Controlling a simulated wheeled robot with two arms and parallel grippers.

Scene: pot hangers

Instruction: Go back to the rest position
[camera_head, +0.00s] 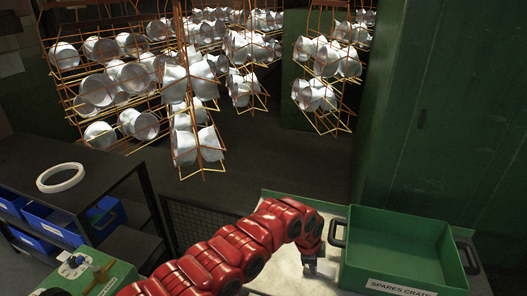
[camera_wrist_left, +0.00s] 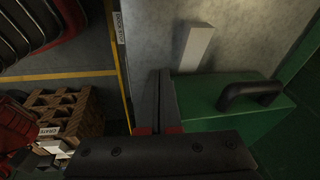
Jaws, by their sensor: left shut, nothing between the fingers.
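My left arm comes in red from the bottom of the head view and bends down over a pale grey work surface (camera_head: 277,275). My left gripper (camera_head: 320,268) is at its end, low beside the left side of the green spares crate (camera_head: 415,232). In the left wrist view its two dark fingers (camera_wrist_left: 168,98) are together with nothing between them. The crate's green side (camera_wrist_left: 225,137) and black handle (camera_wrist_left: 250,95) are just right of the fingers there. The crate looks empty in the head view. My right gripper is not in view.
Orange wire hangers with several metal pots (camera_head: 190,85) hang at the back. A dark shelf (camera_head: 110,165) with a white ring (camera_head: 60,178) and blue bins (camera_head: 50,222) stands left. A pale block (camera_wrist_left: 195,47) lies ahead of the fingers. A wooden crate (camera_wrist_left: 68,112) is on the floor.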

